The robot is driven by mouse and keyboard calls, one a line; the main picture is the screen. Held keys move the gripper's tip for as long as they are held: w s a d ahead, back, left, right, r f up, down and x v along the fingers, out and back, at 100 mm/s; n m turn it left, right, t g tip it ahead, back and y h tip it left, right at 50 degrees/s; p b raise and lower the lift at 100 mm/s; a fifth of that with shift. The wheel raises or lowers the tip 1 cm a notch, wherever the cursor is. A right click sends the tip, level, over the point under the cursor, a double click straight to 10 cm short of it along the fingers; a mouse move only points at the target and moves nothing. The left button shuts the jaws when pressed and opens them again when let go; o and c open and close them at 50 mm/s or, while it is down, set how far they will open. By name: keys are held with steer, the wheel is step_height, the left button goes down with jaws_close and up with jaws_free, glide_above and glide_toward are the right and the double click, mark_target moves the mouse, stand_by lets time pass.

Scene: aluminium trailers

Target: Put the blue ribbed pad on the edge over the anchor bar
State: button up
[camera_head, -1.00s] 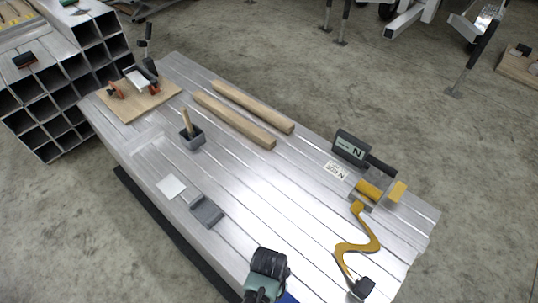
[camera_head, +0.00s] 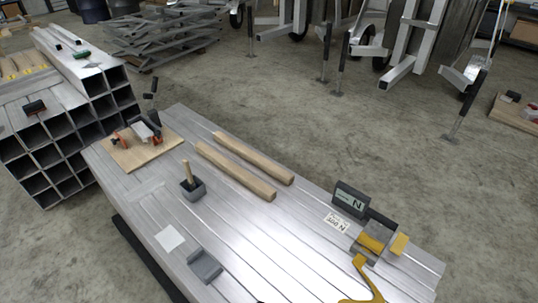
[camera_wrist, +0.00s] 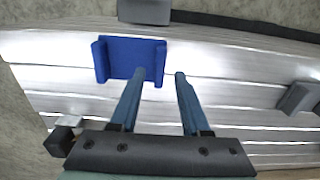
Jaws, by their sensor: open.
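The blue ribbed pad (camera_wrist: 132,58) lies on the aluminium surface near its edge in the wrist view, with raised lips at its left and right ends. My gripper (camera_wrist: 160,76) is open and empty. Its left fingertip is close to the pad's lower side and its right fingertip is to the right of the pad; contact cannot be told. The pad and gripper are outside the head view now. A grey bracket with a yellow roll (camera_head: 371,242) stands at the table's right end; I cannot tell whether it includes the anchor bar.
A yellow strap (camera_head: 361,280) runs below the bracket. Stacked square tubes (camera_head: 60,140) stand at left. The table's middle is clear.

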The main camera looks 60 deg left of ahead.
step_height(320, 180, up, 9)
steer(key=p, duration=0.2)
steer(key=shift+r, duration=0.15)
